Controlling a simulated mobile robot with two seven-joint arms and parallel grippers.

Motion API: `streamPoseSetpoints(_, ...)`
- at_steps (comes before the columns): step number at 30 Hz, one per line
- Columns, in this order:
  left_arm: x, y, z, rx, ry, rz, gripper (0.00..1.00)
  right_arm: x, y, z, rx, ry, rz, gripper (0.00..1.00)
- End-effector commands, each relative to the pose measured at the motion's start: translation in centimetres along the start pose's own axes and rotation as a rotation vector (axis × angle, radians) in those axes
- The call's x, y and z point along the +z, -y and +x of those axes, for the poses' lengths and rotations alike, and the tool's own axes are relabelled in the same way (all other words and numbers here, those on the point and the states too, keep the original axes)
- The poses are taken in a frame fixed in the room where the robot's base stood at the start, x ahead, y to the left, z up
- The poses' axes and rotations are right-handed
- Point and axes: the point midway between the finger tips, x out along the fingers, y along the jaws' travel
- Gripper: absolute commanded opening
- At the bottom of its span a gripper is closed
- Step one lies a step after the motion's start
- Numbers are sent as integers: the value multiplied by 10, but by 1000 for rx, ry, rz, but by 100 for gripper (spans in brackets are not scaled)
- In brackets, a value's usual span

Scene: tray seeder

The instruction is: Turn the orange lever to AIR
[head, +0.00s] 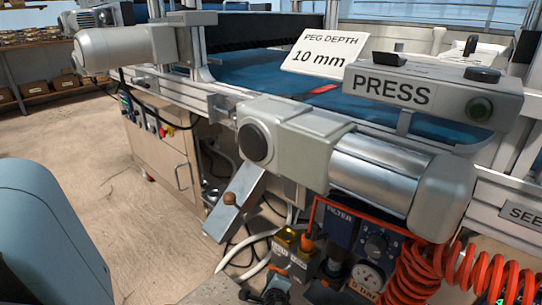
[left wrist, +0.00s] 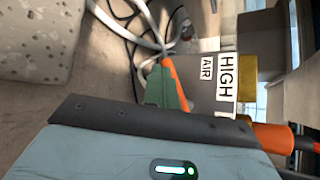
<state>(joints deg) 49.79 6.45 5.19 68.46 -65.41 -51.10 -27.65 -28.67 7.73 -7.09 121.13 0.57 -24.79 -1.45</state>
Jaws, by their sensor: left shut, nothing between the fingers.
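The valve box (head: 291,256) stands low in the head view, below the press cylinder, with a yellow block on top. The left wrist view shows its labels HIGH (left wrist: 226,77) and AIR (left wrist: 206,68), turned sideways. An orange strip, apparently the orange lever (left wrist: 179,84), shows beside them, partly hidden by my left gripper's greenish fingers (left wrist: 157,76). My left gripper (head: 277,282) is shut and empty at the box's front, close beside the lever. I cannot tell whether they touch, nor exactly where the lever points. My right gripper is not in view.
The press cylinder (head: 372,170) overhangs the box. A pressure gauge (head: 367,278) and a red coiled hose (head: 445,268) crowd its right side. Loose cables hang behind. A grey block (left wrist: 55,38) is near in the wrist view. Open floor (head: 120,225) lies left.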

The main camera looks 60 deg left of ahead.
Motion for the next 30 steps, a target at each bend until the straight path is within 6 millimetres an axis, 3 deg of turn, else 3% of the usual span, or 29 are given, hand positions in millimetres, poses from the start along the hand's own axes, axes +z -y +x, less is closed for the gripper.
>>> streamPoseSetpoints(30, -4, 4, -6, -1, -1, -1, 0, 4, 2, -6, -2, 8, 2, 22)
